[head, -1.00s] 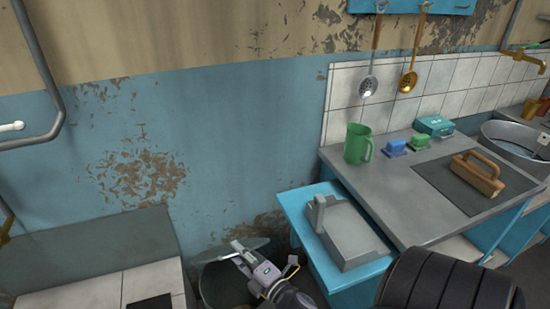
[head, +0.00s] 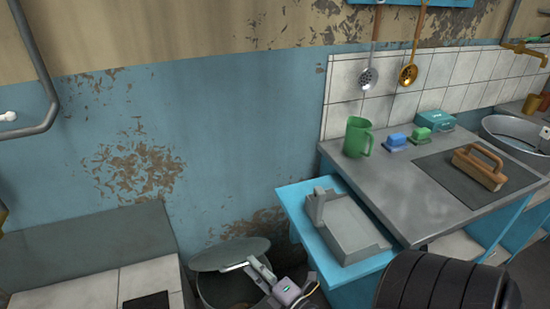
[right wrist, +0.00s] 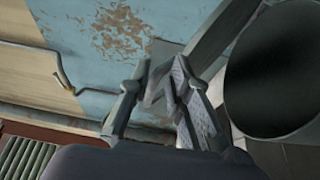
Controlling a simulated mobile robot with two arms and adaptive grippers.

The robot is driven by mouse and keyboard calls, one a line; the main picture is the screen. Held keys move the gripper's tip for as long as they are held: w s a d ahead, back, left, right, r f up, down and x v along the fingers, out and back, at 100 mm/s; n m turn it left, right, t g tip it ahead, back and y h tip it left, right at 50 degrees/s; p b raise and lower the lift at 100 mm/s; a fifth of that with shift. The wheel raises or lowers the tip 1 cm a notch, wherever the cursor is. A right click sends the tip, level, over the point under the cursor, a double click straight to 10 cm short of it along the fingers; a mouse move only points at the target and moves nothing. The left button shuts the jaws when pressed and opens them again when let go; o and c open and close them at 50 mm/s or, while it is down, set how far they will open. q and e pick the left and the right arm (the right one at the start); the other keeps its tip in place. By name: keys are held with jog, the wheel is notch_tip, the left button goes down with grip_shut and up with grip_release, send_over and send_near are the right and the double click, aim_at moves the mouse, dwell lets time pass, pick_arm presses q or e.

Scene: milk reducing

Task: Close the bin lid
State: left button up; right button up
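The bin (head: 212,290) is a dark grey round container at the bottom of the head view, between the tiled ledge and the blue cabinet. Its grey-green round lid (head: 225,254) is raised at the wall side, and the dark inside shows below it. My right gripper (head: 247,266) is at the lid's lower right edge, over the bin mouth; I cannot tell whether it touches the lid. In the right wrist view its fingers (right wrist: 160,68) stand apart, and a round dark opening, apparently the bin's (right wrist: 283,75), is at the right. My left gripper is out of view.
A blue cabinet (head: 292,203) with a grey tray-like object (head: 348,235) stands close right of the bin. A tiled ledge (head: 92,294) is close on the left. The wall (head: 225,170) is behind. A counter (head: 400,195) with a green mug (head: 357,137) is further right.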

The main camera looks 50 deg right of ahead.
jog(key=s+f+b, duration=0.2)
jog(key=s+f, duration=0.1)
jog(key=s, duration=0.3)
jog(key=shift+s+d+f+b, duration=0.3)
jog(key=shift+f, duration=0.05)
dwell(0.5)
dwell(0.5)
